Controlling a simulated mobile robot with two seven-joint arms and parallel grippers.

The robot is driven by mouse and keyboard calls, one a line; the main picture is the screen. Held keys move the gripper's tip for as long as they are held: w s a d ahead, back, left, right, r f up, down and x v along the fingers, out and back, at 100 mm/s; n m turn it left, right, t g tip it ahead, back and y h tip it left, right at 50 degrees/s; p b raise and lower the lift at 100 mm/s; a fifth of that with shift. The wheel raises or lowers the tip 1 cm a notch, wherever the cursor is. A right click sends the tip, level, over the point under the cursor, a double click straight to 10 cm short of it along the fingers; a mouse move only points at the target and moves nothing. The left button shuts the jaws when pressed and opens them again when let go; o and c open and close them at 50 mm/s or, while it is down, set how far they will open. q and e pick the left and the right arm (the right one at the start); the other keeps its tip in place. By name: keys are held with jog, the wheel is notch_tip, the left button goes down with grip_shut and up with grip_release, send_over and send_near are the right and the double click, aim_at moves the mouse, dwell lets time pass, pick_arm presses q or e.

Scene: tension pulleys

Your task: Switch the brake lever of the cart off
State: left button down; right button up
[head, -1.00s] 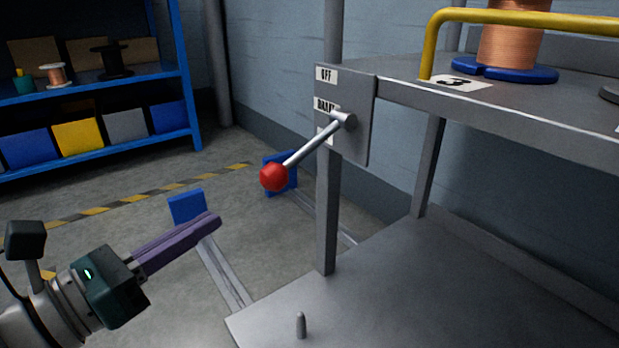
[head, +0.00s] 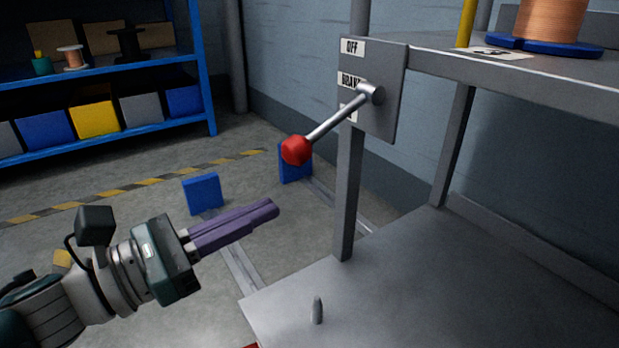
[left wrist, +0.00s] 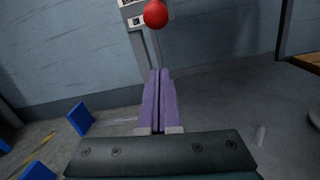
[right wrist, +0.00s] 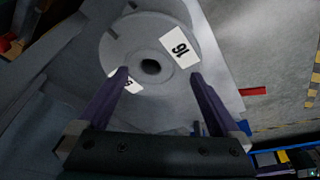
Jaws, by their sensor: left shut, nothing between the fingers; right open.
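The brake lever (head: 334,122) is a silver rod with a red ball knob (head: 296,150). It pivots on a grey plate (head: 386,110) on the cart's post and slants down to the left, with the knob lowest. The plate has an OFF label (head: 352,47) at the top and a BRAKE label below, partly covered by the lever. My left gripper (head: 272,208) is shut and empty, below and left of the knob, not touching it. The knob (left wrist: 156,14) also shows in the left wrist view, beyond the fingertips. My right gripper (right wrist: 160,80) is open, seen only in the right wrist view.
The cart's lower deck (head: 420,285) has an upright peg (head: 317,310). A copper spool (head: 550,22) stands on the upper shelf. A blue rack (head: 100,120) with bins is at the back left. A grey disc labelled 16 (right wrist: 140,45) lies before my right gripper.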

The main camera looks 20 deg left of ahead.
aim_at(332, 122)
pick_arm(q)
jog(key=b+x, duration=0.2)
jog(key=x, duration=0.4)
pick_arm(e)
notch_tip(332, 122, down, 2)
notch_tip(332, 122, up, 2)
jog(key=p, duration=0.2)
jog(key=shift+r+p, duration=0.15)
jog(key=shift+p, duration=0.2)
pick_arm(q)
jog(key=r, duration=0.1)
jog(key=s+r, duration=0.2)
jog(key=shift+a+r, duration=0.25)
jog(key=shift+r, duration=0.05)
jog(key=shift+w, duration=0.15)
